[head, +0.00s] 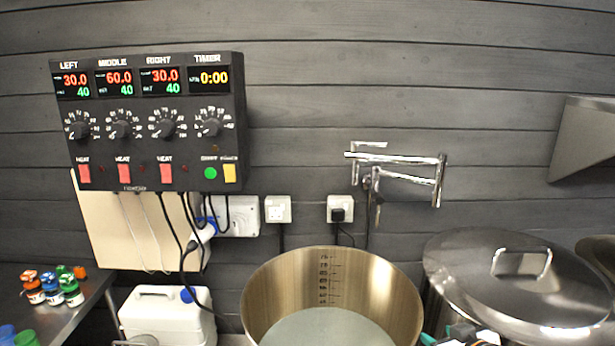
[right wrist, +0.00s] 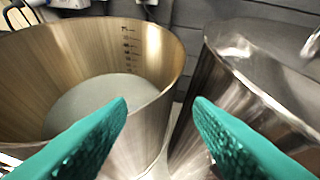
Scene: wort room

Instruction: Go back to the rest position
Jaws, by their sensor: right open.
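My right gripper (head: 458,338) shows only in part at the bottom edge of the head view, between the open pot and the lidded pot. In the right wrist view its two teal fingers (right wrist: 160,118) are spread apart with nothing between them. The open steel pot (right wrist: 150,55) is to their left and the lidded pot (right wrist: 192,110) to their right. My left gripper is not in view.
The open pot (head: 265,290) holds pale liquid. The lidded pot (head: 470,270) stands close on its right. A control box (head: 140,145) with dials hangs on the wall above a white canister (head: 160,318). Small bottles (head: 52,285) stand on a side table (head: 92,292).

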